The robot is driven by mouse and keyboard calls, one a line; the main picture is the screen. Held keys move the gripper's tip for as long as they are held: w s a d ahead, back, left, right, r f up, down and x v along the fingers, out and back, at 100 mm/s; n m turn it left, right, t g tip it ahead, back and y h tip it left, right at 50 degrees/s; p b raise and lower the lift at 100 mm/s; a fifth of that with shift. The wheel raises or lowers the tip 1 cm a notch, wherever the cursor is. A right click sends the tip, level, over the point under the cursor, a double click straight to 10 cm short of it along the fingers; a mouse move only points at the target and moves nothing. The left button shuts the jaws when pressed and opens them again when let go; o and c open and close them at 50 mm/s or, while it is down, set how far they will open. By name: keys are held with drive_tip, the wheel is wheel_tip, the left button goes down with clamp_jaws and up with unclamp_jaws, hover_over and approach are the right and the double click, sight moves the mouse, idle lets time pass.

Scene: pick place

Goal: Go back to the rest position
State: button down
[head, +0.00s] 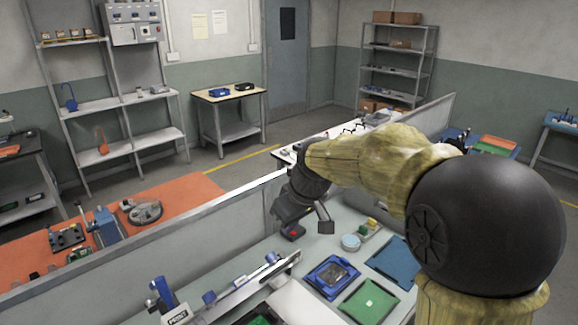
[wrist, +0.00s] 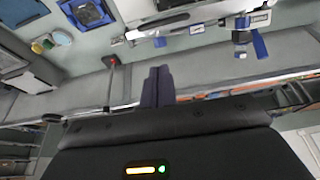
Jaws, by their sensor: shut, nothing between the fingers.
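My gripper (head: 325,220) is at the end of my arm in the head view, above the far edge of the grey workbench beside the low partition. In the wrist view my gripper (wrist: 157,87) shows two dark fingers side by side, shut and empty. No object touches the fingers in the wrist view. The workbench surface lies apart from them.
On the workbench are a blue tray (head: 318,286), a green mat (head: 357,306), a blue mat (head: 394,262) and a round dish (head: 351,242). A rail-like device (head: 235,295) stands at front left. A grey partition (head: 140,262) borders the bench; an orange bench (head: 185,196) lies beyond.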

drive_tip(key=s+d+f+m+h, duration=0.3)
drive_tip(key=s+d+f+m, duration=0.5)
drive_tip(key=s+d+f, duration=0.5)
drive_tip(key=s+d, duration=0.2)
drive_tip(key=s, duration=0.2)
drive_tip(key=shift+f+g, duration=0.2)
drive_tip(key=shift+g, duration=0.1)
drive_tip(key=shift+d, duration=0.1)
idle(1.1)
